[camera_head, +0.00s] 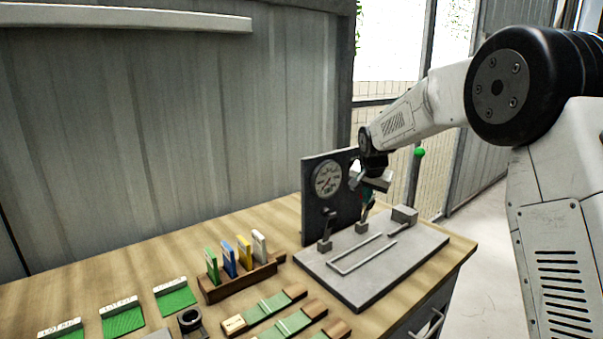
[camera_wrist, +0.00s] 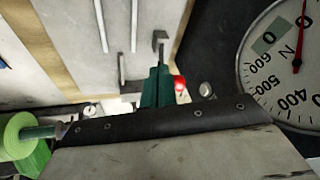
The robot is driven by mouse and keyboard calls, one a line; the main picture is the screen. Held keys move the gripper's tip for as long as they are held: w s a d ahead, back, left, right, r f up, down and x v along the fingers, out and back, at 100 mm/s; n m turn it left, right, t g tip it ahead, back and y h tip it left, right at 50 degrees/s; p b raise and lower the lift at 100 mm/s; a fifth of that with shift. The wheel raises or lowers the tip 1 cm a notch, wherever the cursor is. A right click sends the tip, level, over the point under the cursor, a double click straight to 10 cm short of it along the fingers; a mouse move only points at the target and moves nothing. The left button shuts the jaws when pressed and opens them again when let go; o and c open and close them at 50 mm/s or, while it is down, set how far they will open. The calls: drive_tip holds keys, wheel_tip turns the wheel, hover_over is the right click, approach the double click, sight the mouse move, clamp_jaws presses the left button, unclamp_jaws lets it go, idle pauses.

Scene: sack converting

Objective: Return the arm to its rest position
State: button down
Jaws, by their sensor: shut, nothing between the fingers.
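My arm reaches in from the right in the head view, and my gripper (camera_head: 367,203) points down over the test stand, in front of its dark upright panel (camera_head: 312,222). The fingers look dark teal and small, and hold nothing that I can see. In the wrist view my gripper (camera_wrist: 157,88) shows as teal fingers above the grey base. The round dial gauge (camera_head: 327,180) on the panel is close beside it; the dial face (camera_wrist: 295,75) fills the right of the wrist view. Whether the fingertips touch the stand's small metal clamp (camera_head: 362,227) cannot be told.
The grey base plate (camera_head: 372,283) carries a metal rod frame. A wooden rack (camera_head: 240,285) holds several coloured tags, with green strips (camera_head: 273,304) and green cards (camera_head: 176,298) nearby. A green knob (camera_head: 419,153) stands behind my wrist. Open floor (camera_head: 480,230) lies beyond the bench.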

drive_tip(key=s+d+r+n+g, duration=0.1)
drive_tip(key=s+r+n, duration=0.1)
drive_tip(key=s, duration=1.5)
drive_tip(key=s+d+r+n+g, duration=0.1)
drive_tip(key=s+n, duration=0.1)
drive_tip(key=s, duration=1.6)
drive_tip(key=s+d+r+n+g, duration=0.1)
drive_tip(key=s+r+n, duration=0.1)
drive_tip(key=s, duration=1.6)
drive_tip(key=shift+s+d+r+y, duration=0.2)
drive_tip(key=shift+d+r+y, duration=0.05)
drive_tip(key=shift+r+y, duration=0.05)
